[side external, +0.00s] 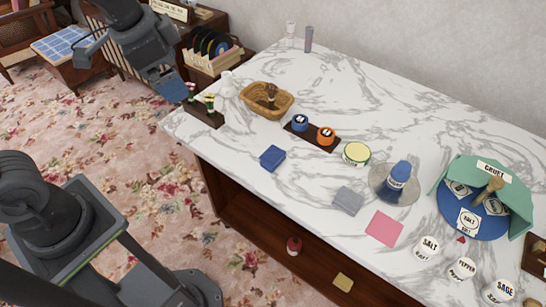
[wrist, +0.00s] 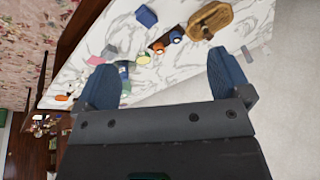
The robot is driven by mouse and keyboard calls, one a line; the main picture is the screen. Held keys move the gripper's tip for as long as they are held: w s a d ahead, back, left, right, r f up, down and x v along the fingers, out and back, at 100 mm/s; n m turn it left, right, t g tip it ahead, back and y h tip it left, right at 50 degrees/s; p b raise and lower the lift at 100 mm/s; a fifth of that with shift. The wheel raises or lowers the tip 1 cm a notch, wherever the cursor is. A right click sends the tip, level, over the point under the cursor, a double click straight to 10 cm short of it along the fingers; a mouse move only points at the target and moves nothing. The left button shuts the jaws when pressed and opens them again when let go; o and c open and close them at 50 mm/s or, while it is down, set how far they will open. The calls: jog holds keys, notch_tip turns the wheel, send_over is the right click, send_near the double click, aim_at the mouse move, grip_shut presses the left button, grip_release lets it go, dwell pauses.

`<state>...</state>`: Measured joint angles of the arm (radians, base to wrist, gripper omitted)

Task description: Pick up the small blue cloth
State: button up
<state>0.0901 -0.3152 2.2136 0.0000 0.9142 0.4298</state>
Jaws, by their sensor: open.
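The small blue cloth (side external: 272,158) lies as a small folded square on the white marble counter (side external: 320,90), near its front left edge. It also shows in the wrist view (wrist: 146,16), near the top, beyond my fingers. My gripper (side external: 172,88) is at the upper left in the side view, raised and well apart from the cloth. In the wrist view my gripper (wrist: 162,60) has its two blue fingers wide apart, with nothing between them.
Near the cloth are a wicker basket (side external: 280,100), a dark tray with blue and orange tins (side external: 312,136), and a grey cloth (side external: 348,200). Bare marble surrounds the blue cloth.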

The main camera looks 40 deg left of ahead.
jog(key=w+d+f+m+g, duration=0.2)
jog(key=w+d+f+m, duration=0.25)
jog(key=w, duration=0.35)
jog(key=m+g, duration=0.2)
jog(key=m, duration=0.6)
send_over(272, 153)
jog(key=shift+n, duration=0.25)
jog(key=f, duration=1.8)
jog(key=shift+s+f, duration=0.2)
jog(key=shift+f, duration=0.2)
jog(key=shift+w+f, duration=0.15)
jog(key=shift+f, duration=2.85)
jog(key=c, duration=1.1)
jog(key=shift+o, duration=0.2)
jog(key=shift+r, duration=0.1)
